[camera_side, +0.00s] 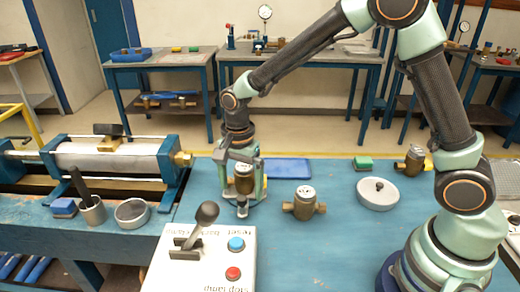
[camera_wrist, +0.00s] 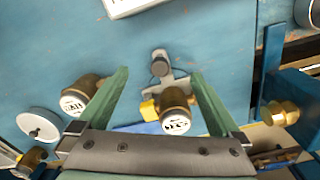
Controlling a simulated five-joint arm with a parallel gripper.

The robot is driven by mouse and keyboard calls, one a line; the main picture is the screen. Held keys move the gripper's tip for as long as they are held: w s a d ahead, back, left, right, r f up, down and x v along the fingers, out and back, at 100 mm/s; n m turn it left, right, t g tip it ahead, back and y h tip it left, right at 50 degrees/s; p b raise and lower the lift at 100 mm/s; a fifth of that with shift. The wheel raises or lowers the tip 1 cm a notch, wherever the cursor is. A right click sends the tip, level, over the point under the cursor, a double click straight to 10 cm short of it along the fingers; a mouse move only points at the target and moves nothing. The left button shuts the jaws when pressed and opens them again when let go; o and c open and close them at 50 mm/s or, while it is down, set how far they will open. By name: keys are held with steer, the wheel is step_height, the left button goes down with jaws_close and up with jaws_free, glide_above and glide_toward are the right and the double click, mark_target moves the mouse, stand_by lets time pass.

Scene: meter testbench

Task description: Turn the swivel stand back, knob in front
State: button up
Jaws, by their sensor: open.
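The swivel stand (camera_wrist: 170,84) is a pale bracket with a dark grey knob (camera_wrist: 159,67) on its arm. A brass meter (camera_wrist: 175,103) with a white dial sits on it. In the side view the knob (camera_side: 242,206) is on the near side, below the meter (camera_side: 243,180). My gripper (camera_side: 244,178) is low over the stand, pointing down, with a finger on either side of the meter. In the wrist view my gripper (camera_wrist: 160,73) is open, with green fingers apart. The meter lies between them; I cannot tell if either finger touches it. The stand's base is partly hidden.
The control box (camera_side: 205,262) with a lever and buttons is in front. A clamp bench (camera_side: 110,160) is to the left, a blue tray (camera_side: 288,169) behind.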

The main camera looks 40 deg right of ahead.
steer(key=shift+f, duration=0.6)
stand_by(0.3)
steer(key=shift+f, duration=0.35)
steer(key=shift+f, duration=0.2)
steer(key=shift+c, duration=0.3)
steer(key=c, duration=0.3)
